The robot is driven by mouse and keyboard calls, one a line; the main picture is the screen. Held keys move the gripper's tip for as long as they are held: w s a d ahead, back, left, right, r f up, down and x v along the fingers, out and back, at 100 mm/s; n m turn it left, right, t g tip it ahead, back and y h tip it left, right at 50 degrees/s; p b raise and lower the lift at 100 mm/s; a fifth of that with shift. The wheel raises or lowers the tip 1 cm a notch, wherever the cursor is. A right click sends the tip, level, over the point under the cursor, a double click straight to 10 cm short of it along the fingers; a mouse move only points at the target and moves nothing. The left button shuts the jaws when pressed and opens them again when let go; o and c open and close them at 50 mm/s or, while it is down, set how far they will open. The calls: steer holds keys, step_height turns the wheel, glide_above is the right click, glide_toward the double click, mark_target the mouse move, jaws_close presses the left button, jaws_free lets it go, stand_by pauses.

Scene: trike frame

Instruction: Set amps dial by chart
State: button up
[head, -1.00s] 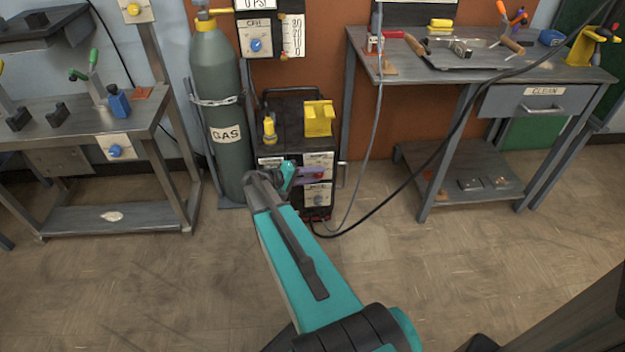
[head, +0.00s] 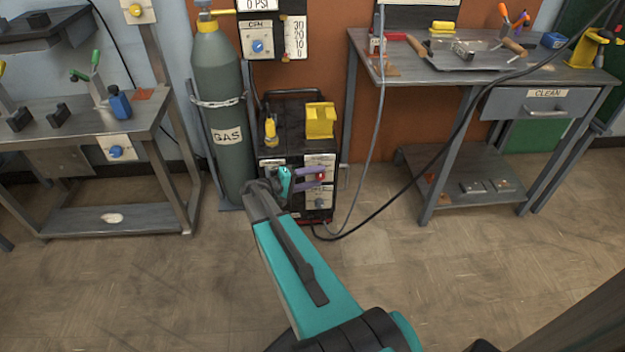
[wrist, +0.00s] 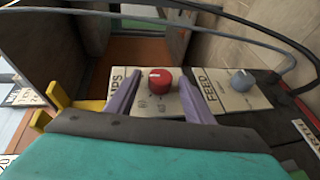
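The amps dial (wrist: 160,79) is a red knob with a pale pointer mark on a white plate lettered "…PS". In the head view the red dial (head: 321,177) is on the front of the black welder cabinet (head: 270,165). My gripper (head: 312,178) is open in front of it, with its two purple fingers apart. In the wrist view the fingers of my gripper (wrist: 160,88) stand left and right of the dial, with gaps showing on both sides. The plate's markings are too blurred to read. I cannot make out a settings chart.
A grey feed dial (wrist: 241,80) sits beside the amps dial; it also shows below it in the head view (head: 319,202). A green gas cylinder (head: 222,110) stands left of the cabinet. Hoses (head: 375,160) hang to the right. The floor in front is clear.

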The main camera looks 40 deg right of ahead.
steer(key=shift+s, duration=0.1)
steer(key=shift+a, duration=0.15)
steer(key=p+v, duration=0.2)
steer(key=v, duration=1.1)
steer(key=shift+a+p, duration=0.25)
steer(key=shift+p, duration=0.15)
steer(key=shift+r, duration=0.1)
steer(key=shift+w, duration=0.2)
